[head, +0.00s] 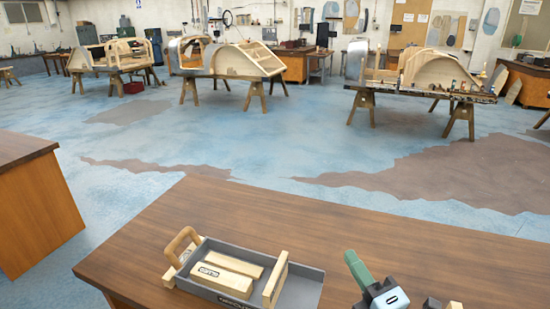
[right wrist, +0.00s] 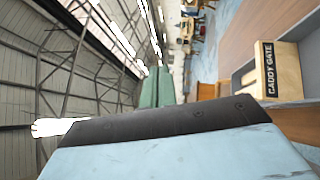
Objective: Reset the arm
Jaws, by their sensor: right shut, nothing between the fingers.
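My right gripper (head: 352,259) is at the bottom right of the head view, right of the grey tray and above the brown table. Its green fingers are together, with nothing between them. In the right wrist view the green fingers (right wrist: 156,88) show side by side, pointing away from the tray. My left gripper is in neither view.
On the brown table (head: 420,240), a grey tray (head: 312,272) holds several wooden blocks (head: 232,264). One block, labelled "CADDY GATE" (right wrist: 282,72), shows in the right wrist view. Wooden frames on sawhorses (head: 225,62) stand far back. An orange-sided bench (head: 35,205) stands left.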

